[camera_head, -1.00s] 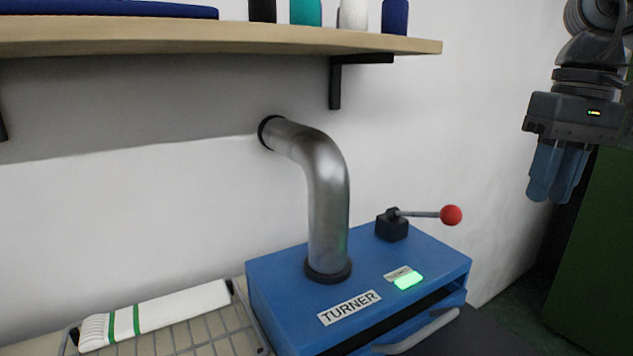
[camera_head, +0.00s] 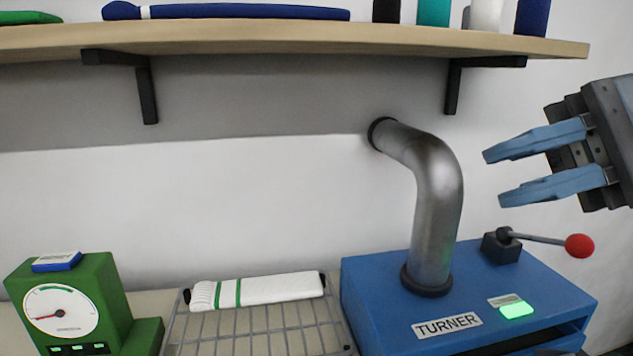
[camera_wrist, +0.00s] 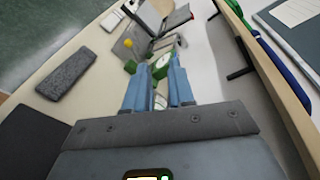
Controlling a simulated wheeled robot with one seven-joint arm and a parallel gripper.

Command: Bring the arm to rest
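My gripper (camera_head: 494,178) is at the right of the head view, in front of the white wall and above the blue machine. Its two blue fingers point left with a clear gap between them, and nothing is held. In the wrist view, my gripper (camera_wrist: 158,64) also shows apart fingers, with the bench and a green device (camera_wrist: 163,68) beyond them. The rest of my arm lies outside the head view.
The blue TURNER machine (camera_head: 380,290) has a bent metal pipe (camera_head: 437,200), a red-knobbed lever (camera_head: 578,246) and a lit green lamp (camera_head: 516,310). A white sock tube (camera_head: 270,290) lies on a wire rack (camera_head: 290,335). A shelf (camera_head: 300,38) overhangs the bench.

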